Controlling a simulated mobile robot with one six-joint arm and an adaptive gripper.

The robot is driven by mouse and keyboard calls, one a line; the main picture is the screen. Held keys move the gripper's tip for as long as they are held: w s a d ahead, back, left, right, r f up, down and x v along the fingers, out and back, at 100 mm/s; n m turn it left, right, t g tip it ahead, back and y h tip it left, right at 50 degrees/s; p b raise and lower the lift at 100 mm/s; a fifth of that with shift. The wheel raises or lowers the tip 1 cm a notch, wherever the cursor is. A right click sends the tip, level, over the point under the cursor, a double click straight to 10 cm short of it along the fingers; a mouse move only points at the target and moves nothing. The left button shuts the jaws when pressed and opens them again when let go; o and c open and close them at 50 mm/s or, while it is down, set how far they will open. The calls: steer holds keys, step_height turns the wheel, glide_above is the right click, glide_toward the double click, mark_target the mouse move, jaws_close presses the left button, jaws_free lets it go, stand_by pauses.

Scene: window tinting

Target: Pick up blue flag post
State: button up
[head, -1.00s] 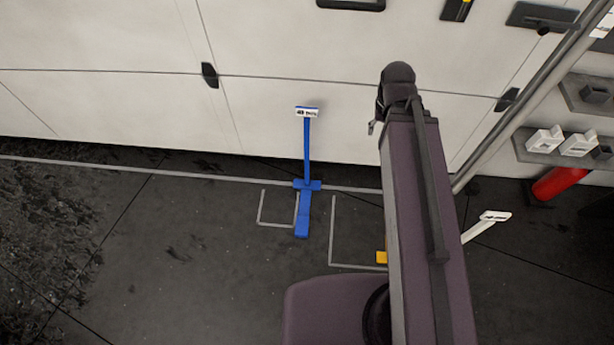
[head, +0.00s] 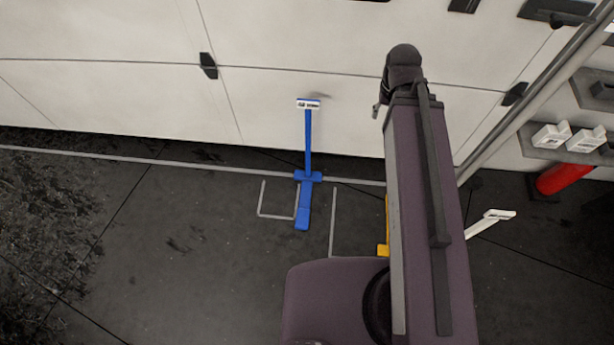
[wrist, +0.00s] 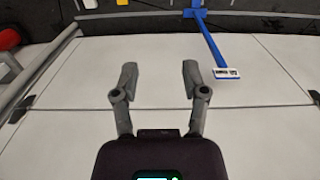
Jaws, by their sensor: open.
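The blue flag post (head: 308,145) stands upright on the dark floor near the white panelled wall, on a blue cross-shaped foot with a small white label plate on top. It also shows in the wrist view (wrist: 211,43), at the upper right, with its label plate close to the right finger's side. My gripper (wrist: 158,78) is open and empty, its two fingers spread in front of the pale wall. The post is outside the fingers, to their right, and not touched. In the head view my arm's dark end stands to the right of the post, and the gripper's fingers cannot be made out.
A yellow post (head: 383,249) is mostly hidden behind my arm. A white post (head: 490,224) stands to the right. A red cylinder (head: 562,178) and shelves (head: 560,146) are at the right wall. A grey pipe (head: 530,105) slants there. Floor to the left is clear.

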steer(key=w+a+f+m+b, duration=0.4)
steer(key=w+a, duration=0.1)
steer(key=w, duration=0.2)
steer(key=w+a+f+m+b, duration=0.4)
steer(key=w+m, duration=0.1)
steer(key=w, duration=0.2)
steer(key=m+b, duration=0.6)
steer(key=m, duration=0.3)
glide_above(309, 100)
step_height(309, 100, down, 6)
steer(key=shift+f, duration=0.15)
step_height(309, 100, down, 8)
steer(key=b, duration=0.8)
steer(key=shift+f+b, duration=0.25)
steer(key=shift+b, duration=0.05)
steer(key=shift+f, duration=0.15)
steer(key=shift+a+f+b, duration=0.1)
steer(key=shift+f+b, duration=2.35)
steer(key=shift+b, duration=0.15)
steer(key=shift+f, duration=0.25)
